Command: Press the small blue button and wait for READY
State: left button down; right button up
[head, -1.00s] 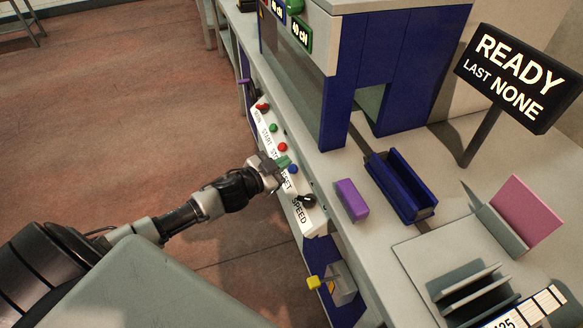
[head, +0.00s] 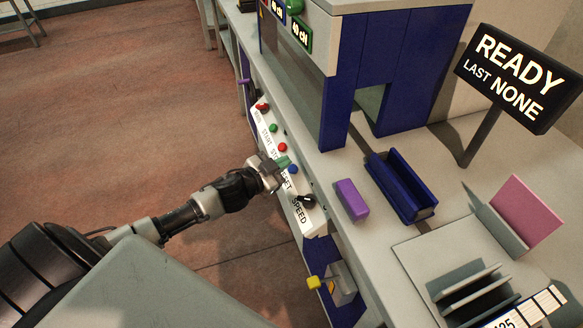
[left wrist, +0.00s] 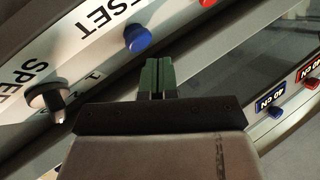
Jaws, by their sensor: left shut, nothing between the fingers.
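The small blue button (head: 293,169) sits on the white control strip (head: 313,216) at the bench's front edge. In the left wrist view the fingertips (left wrist: 158,64) lie just below and right of the button, with a small gap in the picture; I cannot tell the depth. The sign (head: 517,77) reads READY, LAST NONE. My right gripper is not in view.
Red (head: 282,147) and green (head: 273,128) buttons and a black SPEED knob (head: 306,200) share the strip. A purple block (head: 351,200) and a blue tray (head: 427,213) lie on the bench. A blue machine housing (head: 413,60) stands behind. Open floor lies to the left.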

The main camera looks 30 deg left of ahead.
pick_arm(q)
jog(key=shift+w+f, duration=0.1)
jog(key=shift+f, duration=0.05)
dwell(0.4)
jog(key=shift+w+d+f, duration=0.15)
